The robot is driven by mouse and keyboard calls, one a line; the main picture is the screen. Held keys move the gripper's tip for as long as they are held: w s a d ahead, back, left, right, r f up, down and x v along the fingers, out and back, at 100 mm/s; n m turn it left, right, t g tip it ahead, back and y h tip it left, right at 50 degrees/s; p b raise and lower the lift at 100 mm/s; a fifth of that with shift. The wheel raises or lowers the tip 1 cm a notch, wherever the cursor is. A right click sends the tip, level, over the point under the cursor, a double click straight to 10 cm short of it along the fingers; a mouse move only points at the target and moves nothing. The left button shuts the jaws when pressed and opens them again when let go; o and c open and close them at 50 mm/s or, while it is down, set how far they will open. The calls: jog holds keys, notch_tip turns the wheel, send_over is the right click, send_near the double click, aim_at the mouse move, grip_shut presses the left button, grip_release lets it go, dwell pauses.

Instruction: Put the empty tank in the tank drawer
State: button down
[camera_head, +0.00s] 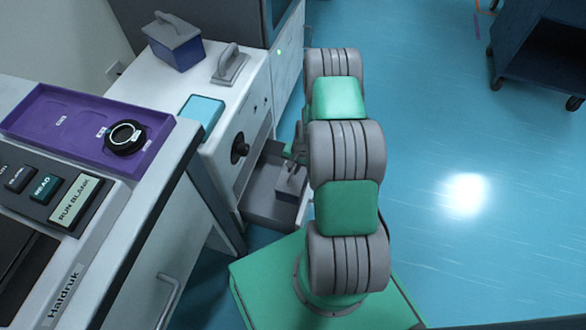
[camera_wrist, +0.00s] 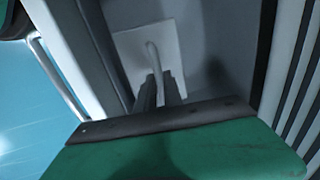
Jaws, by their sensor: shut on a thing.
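My gripper (camera_wrist: 160,92) is shut on the upright handle (camera_wrist: 152,55) of a pale grey tank (camera_wrist: 135,42). In the head view this tank (camera_head: 289,186) is at the open drawer (camera_head: 268,213), low in the front of the white cabinet. The tank seems to be inside the drawer walls. I cannot tell whether its bottom touches the drawer floor. In the head view my arm hides most of the gripper and the drawer's right side.
On the cabinet stand a purple-blue tank with a grey handled top (camera_head: 176,48) and a grey handled lid (camera_head: 231,65). A purple tray (camera_head: 65,133) lies on the left bench. The blue floor at right is clear up to a dark cart (camera_head: 545,50).

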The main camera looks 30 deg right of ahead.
jog(key=c, duration=1.5)
grip_release()
jog(key=shift+f, duration=0.1)
notch_tip(320, 180, up, 13)
jog(key=s+d+p, duration=0.2)
jog(key=p, duration=0.3)
notch_tip(320, 180, up, 16)
jog(key=n, duration=0.4)
send_over(299, 177)
jog(key=a, duration=0.6)
jog(key=s+a+r+n, duration=0.1)
jog(key=s+a+r, duration=0.2)
jog(key=s+r, duration=0.1)
jog(key=s+a+r+n+h, duration=0.1)
jog(key=s+a+r+n, duration=0.1)
jog(key=s+r, duration=0.3)
jog(key=s+a+r+n, duration=0.2)
jog(key=s+a+r, duration=0.2)
jog(key=s+r, duration=0.1)
jog(key=shift+a+r+t+h, duration=0.3)
jog(key=shift+r, duration=0.2)
